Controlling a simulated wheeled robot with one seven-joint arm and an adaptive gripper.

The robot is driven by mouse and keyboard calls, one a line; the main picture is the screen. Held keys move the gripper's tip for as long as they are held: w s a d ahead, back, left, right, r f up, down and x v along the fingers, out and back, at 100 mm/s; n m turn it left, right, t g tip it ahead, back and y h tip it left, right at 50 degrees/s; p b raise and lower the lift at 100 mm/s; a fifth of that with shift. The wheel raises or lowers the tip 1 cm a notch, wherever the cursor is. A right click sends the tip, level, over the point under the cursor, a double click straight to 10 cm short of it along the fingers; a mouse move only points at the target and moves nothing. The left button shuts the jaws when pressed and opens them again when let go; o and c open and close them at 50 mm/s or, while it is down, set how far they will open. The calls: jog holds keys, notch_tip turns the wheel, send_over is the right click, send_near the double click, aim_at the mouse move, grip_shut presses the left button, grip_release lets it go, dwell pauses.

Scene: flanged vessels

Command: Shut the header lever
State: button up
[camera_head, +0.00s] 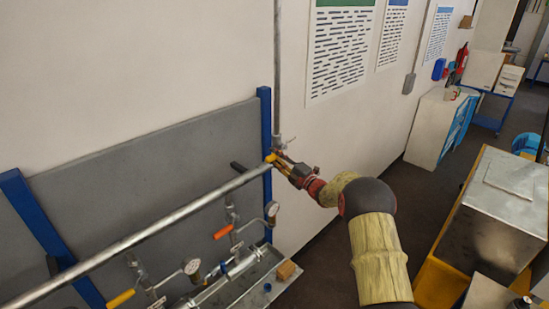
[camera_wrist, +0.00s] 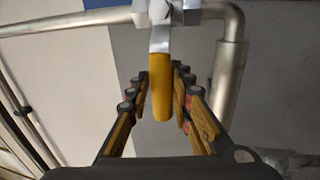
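The header lever (camera_wrist: 161,90) is a yellow handle on a metal valve (camera_wrist: 172,14) on the grey header pipe (camera_wrist: 70,22). In the wrist view it points from the valve down the picture, toward my gripper. My gripper (camera_wrist: 160,76) has one finger on each side of the lever, with narrow gaps showing; it looks open around it, not clamped. In the head view my gripper (camera_head: 284,164) is at the far right end of the sloping header pipe (camera_head: 170,220). The yellow part there is small and partly hidden by the fingers.
A metal tray (camera_head: 245,290) holds a brown block (camera_head: 286,270). A blue post (camera_head: 265,110) stands close behind my gripper. A metal box (camera_head: 505,215) stands at right.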

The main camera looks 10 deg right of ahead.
jog(key=o, duration=0.3)
jog(key=shift+f, duration=0.1)
jog(key=v, duration=1.2)
